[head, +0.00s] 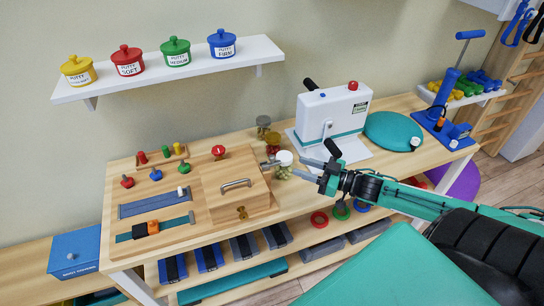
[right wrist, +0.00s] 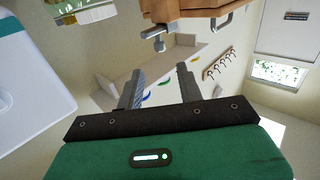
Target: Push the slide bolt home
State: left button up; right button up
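A wooden activity board (head: 150,234) lies on the bench. On it stands a wooden box (head: 238,184) with a metal handle on its face and a brass piece below. A small metal bolt (head: 269,164) sticks out at the box's right end; the right wrist view shows a metal bolt with a knob (right wrist: 157,42) beside the wood. My right gripper (head: 304,168) is just right of the box, fingers pointing left. Its fingers are apart and empty, and the gap (right wrist: 160,82) lies clear of the bolt. How far the bolt is in cannot be told. My left gripper is out of view.
Jars, one white-lidded (head: 284,157), stand behind my right fingers. A white machine (head: 330,110) with black handles stands close behind the right wrist. A blue slider track (head: 150,205) and an orange buckle (head: 147,229) sit on the board. A shelf (head: 170,75) holds putty pots.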

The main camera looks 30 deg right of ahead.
aim_at(272, 156)
jog(key=shift+p+x, duration=0.95)
jog(key=shift+x, duration=4.45)
jog(key=shift+c, duration=0.3)
grip_shut()
